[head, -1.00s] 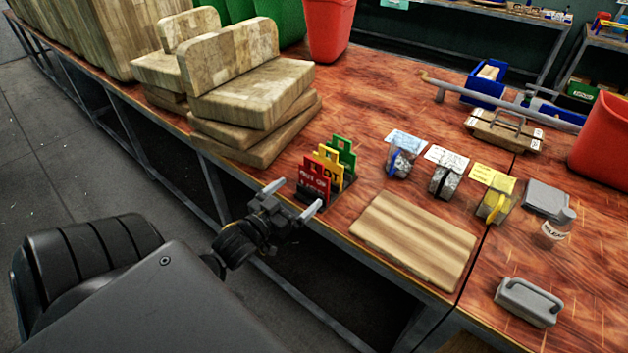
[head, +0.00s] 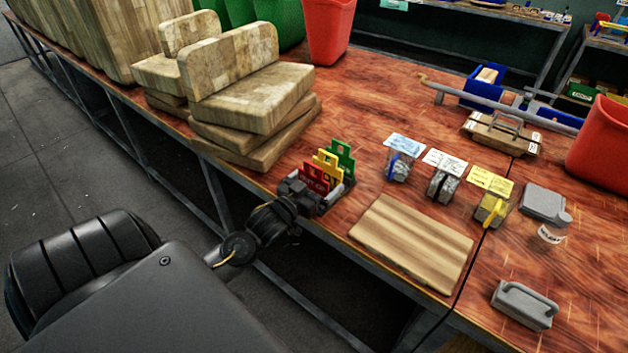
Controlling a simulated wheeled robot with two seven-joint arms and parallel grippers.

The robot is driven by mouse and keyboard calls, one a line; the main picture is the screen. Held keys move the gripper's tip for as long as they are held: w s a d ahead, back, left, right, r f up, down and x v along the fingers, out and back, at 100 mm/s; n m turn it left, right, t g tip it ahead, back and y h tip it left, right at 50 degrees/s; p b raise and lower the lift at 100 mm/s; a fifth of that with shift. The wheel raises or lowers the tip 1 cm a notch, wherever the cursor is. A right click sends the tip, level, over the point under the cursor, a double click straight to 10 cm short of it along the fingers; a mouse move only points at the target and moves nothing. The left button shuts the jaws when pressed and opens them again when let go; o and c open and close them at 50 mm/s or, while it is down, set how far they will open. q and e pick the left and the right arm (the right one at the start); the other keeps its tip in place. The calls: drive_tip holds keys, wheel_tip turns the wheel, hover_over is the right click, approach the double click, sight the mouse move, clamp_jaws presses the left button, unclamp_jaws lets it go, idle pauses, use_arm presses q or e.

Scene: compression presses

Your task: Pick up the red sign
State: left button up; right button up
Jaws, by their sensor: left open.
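The red sign (head: 314,178) stands upright in a small dark holder near the table's front edge, with pale lettering on its face. Behind it in the same holder stand a yellow sign (head: 328,163) and a green sign (head: 342,157). My left gripper (head: 316,183) is open at the red sign, with one finger at each side of it. The gripper body hides the sign's lower part, and I cannot tell whether the fingers touch it. My right gripper is not in view.
Stacked wooden blocks (head: 250,115) stand left of the signs. A wooden board (head: 412,243) lies to the right, with small blocks carrying blue, white and yellow notes (head: 490,181) behind it. A grey handled block (head: 525,303) sits at the front right. A red bin (head: 600,140) stands at the right edge.

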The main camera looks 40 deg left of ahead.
sight(307, 167)
use_arm(q)
drive_tip(key=c, duration=0.7)
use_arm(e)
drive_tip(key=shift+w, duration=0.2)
use_arm(q)
drive_tip(key=shift+r, duration=0.15)
drive_tip(key=shift+r, duration=0.65)
drive_tip(key=s+r, duration=0.1)
drive_tip(key=r, duration=0.1)
drive_tip(key=s+r, duration=0.1)
drive_tip(key=r, duration=0.1)
drive_tip(key=s+r, duration=0.2)
drive_tip(key=shift+r, duration=0.2)
drive_tip(key=s+r+p, duration=0.1)
drive_tip(key=s, duration=0.2)
drive_tip(key=s+r+p, duration=0.1)
drive_tip(key=s+r, duration=0.1)
drive_tip(key=s, duration=0.1)
drive_tip(key=s+r+p, duration=0.2)
drive_tip(key=s, duration=0.2)
drive_tip(key=shift+a, duration=0.15)
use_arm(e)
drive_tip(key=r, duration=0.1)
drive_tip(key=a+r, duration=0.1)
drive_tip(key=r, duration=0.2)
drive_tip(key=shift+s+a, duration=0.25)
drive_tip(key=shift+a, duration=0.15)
